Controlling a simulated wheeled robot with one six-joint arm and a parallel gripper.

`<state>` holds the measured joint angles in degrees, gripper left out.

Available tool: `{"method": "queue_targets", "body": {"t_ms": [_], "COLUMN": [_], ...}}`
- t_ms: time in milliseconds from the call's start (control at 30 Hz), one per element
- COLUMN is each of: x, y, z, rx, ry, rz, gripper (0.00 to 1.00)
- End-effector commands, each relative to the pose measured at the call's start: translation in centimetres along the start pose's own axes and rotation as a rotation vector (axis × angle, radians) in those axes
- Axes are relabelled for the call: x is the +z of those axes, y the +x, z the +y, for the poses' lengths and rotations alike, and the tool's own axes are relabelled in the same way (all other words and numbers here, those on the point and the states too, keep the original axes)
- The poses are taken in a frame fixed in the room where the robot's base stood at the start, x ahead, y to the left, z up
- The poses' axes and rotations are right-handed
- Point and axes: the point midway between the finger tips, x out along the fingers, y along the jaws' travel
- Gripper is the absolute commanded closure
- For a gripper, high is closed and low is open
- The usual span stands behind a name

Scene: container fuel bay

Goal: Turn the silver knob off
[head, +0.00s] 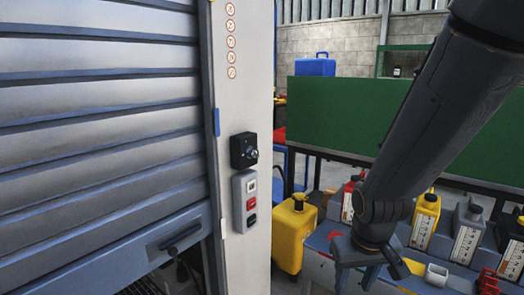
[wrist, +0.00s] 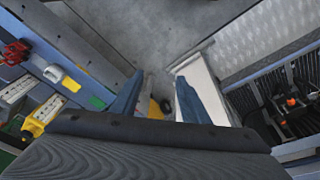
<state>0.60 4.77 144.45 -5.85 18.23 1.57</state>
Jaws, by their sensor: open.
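The silver knob (head: 251,153) sits on a black square box on the pale post beside the roller shutter in the head view. I cannot make out the knob in the wrist view. My gripper (head: 370,272) is low and to the right of the knob in the head view, well apart from it, beside the shelf of containers. In the wrist view, my gripper (wrist: 157,95) has its two blue-grey fingers spread apart with nothing held between them.
A grey switch box (head: 244,201) with a red button is below the knob. The roller shutter (head: 100,120) fills the left. A yellow can (head: 293,235) stands right of the post, and several containers (head: 425,220) stand on the shelf at right.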

Motion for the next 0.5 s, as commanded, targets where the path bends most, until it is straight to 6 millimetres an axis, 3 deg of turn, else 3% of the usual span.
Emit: {"method": "queue_targets", "body": {"t_ms": [167, 300, 400, 500], "x": [-11.4, -20.0, -24.6, -27.5], "y": [-0.7, -3.0, -5.3, -8.1], "z": [1.4, -0.1, -2.5, -5.3], "rx": [0.019, -0.043, -0.135, -0.26], "ry": [-0.119, -0.241, -0.333, -0.422], "rz": [0.335, 0.622, 0.811, 0.98], "gripper": [0.59, 0.59, 0.59, 0.59]}}
